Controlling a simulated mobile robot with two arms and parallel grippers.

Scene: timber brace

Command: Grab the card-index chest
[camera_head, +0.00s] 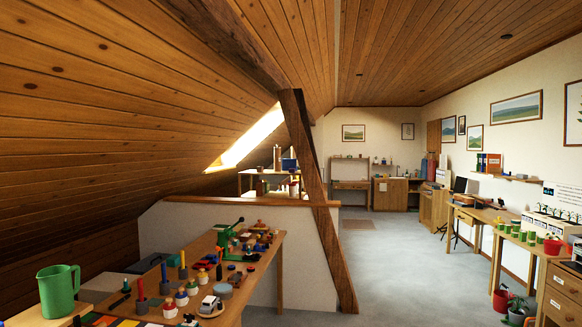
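I cannot make out for certain which thing is the card-index chest. A wooden drawer unit (561,291) with small round knobs stands at the right edge, cut off by the frame. A wooden cabinet (391,194) stands far off at the back wall, too small to show detail. Another wooden cabinet (433,207) stands in front of it by the right wall. Neither of my grippers shows in the head view.
A slanted timber brace (318,200) stands at a low partition wall (190,232). Desks line the right wall. The grey floor (400,270) between is clear.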

